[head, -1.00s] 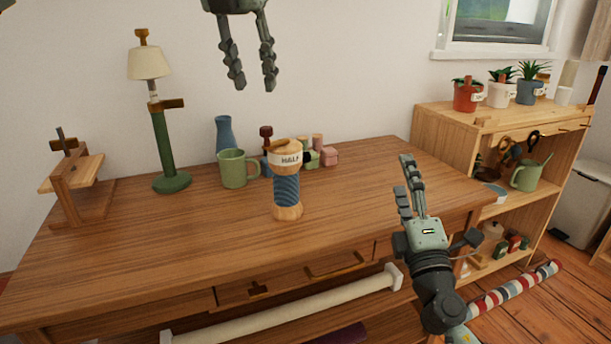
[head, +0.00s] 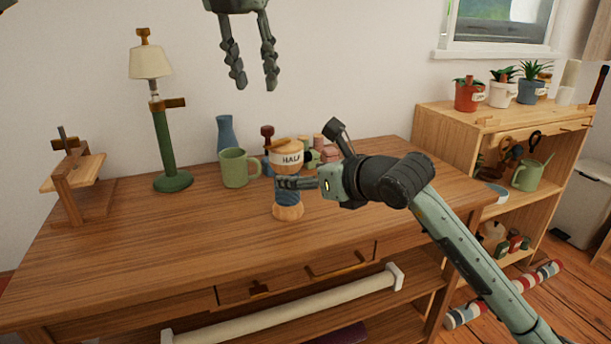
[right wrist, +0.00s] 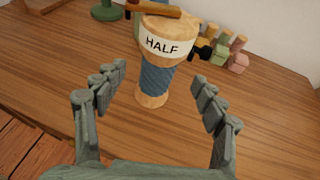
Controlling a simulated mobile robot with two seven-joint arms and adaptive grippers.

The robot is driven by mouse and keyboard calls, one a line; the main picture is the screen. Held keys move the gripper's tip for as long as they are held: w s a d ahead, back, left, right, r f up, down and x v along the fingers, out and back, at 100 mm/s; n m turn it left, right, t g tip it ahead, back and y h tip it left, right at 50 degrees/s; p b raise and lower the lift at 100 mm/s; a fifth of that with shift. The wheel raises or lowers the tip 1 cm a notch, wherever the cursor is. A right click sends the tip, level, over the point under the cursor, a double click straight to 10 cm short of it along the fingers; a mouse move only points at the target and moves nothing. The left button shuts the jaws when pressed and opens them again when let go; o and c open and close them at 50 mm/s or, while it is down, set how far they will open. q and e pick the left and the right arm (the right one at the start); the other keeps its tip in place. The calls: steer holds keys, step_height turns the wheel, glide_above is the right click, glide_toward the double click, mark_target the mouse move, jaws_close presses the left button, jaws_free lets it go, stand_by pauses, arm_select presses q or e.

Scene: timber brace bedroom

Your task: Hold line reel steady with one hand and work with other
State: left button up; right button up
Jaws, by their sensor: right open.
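The line reel (head: 287,197) stands upright on the wooden desk (head: 150,255). It has a wooden base, blue line wound on its middle, a white band reading HALF and a wooden piece on top. My right gripper (head: 281,183) points left at the blue winding, its fingers overlapping the reel in the head view. In the right wrist view the fingers are spread and the reel (right wrist: 156,82) stands between and just ahead of the tips, with no clear contact. My left gripper (head: 255,84) hangs open and empty above the back of the desk.
A green mug (head: 235,168) and a blue vase (head: 224,132) stand left of the reel. Small coloured wooden pieces (head: 330,152) sit behind it. A green lamp (head: 165,150) and a wooden stand (head: 75,180) are further left. The desk's front left is clear.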

steer(key=x, duration=0.7)
steer(key=shift+w+a+f, duration=0.15)
steer(key=shift+w, duration=0.1)
steer(key=shift+c, duration=0.2)
